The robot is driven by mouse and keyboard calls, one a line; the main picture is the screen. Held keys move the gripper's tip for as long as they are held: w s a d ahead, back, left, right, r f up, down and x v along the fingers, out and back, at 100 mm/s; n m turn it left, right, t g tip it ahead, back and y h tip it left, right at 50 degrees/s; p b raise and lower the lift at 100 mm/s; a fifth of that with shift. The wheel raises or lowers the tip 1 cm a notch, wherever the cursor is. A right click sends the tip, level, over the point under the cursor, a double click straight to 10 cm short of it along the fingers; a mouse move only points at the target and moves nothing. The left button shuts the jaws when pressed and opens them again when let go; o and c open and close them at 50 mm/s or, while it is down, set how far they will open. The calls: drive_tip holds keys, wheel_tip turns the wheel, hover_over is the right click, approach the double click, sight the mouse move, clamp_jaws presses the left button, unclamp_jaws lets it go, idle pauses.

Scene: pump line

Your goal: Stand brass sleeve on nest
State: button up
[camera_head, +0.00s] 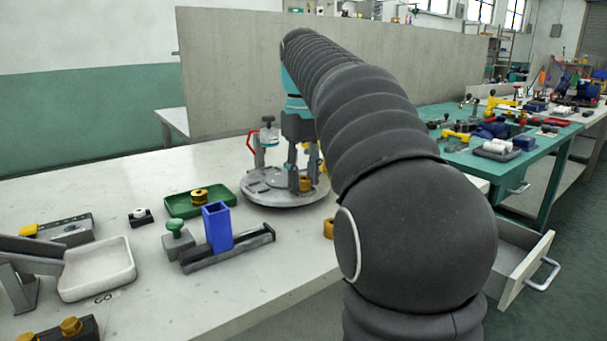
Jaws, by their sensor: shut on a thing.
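My gripper (301,180) points down over a round grey plate (270,200) on the white bench. It is shut on a small brass sleeve (305,184), which shows at its fingertips, low over the right part of the plate. My fingers cover part of the sleeve, and I cannot tell whether its foot touches anything. The nest cannot be made out clearly from here. My arm hides the area to the right of the gripper.
A toggle clamp with a red handle (252,139) stands on the plate's far left. A green tray (174,207) holds a brass part (200,195). A blue block (217,227) stands on a grey rail in front. Another brass ring (329,228) lies beside my arm.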

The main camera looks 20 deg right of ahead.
drive_tip(key=shift+f, duration=0.2)
idle(0.3)
drive_tip(key=o, duration=1.6)
drive_tip(key=shift+r, duration=0.1)
wheel_tip(320, 180, up, 5)
drive_tip(key=p, duration=0.5)
drive_tip(key=shift+r, duration=0.9)
